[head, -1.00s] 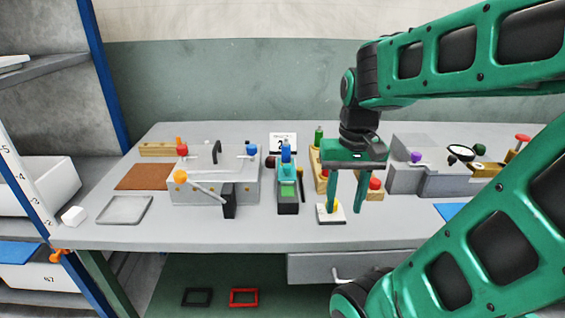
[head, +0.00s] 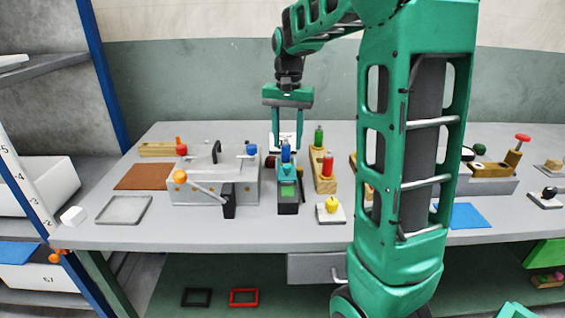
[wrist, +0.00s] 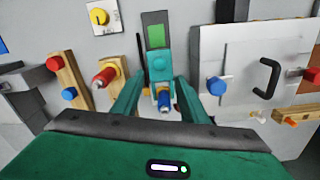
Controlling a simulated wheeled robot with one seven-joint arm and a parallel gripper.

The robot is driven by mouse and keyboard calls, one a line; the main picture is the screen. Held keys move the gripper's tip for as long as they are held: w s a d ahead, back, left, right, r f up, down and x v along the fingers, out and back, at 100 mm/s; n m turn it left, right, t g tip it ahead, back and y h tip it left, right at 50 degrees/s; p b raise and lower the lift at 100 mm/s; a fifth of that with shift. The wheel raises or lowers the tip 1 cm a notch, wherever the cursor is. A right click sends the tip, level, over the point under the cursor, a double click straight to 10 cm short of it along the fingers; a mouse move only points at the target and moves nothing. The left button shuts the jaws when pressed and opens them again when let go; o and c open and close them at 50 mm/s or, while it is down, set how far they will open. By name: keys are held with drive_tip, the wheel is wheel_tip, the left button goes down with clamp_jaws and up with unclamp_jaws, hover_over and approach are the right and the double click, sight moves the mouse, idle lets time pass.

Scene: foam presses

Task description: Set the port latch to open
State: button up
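My gripper (head: 290,128) is open and points down above the back of a small dark-and-teal device (head: 288,204) with a blue bottle (head: 286,153) standing on it. In the wrist view my gripper's (wrist: 160,88) two green fingers stand apart, one on each side of the device and its blue bottle (wrist: 164,102). I cannot tell whether they touch it. No part is clearly labelled as the port latch.
A yellow knob (head: 332,204) on a white plate is in front. A grey tray (head: 124,210) and brown mat (head: 144,177) lie left. My arm hides part of the table's right side.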

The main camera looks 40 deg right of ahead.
sight(287, 164)
wheel_tip(287, 164, down, 7)
drive_tip(key=shift+f, duration=0.2)
idle(0.3)
clamp_jaws()
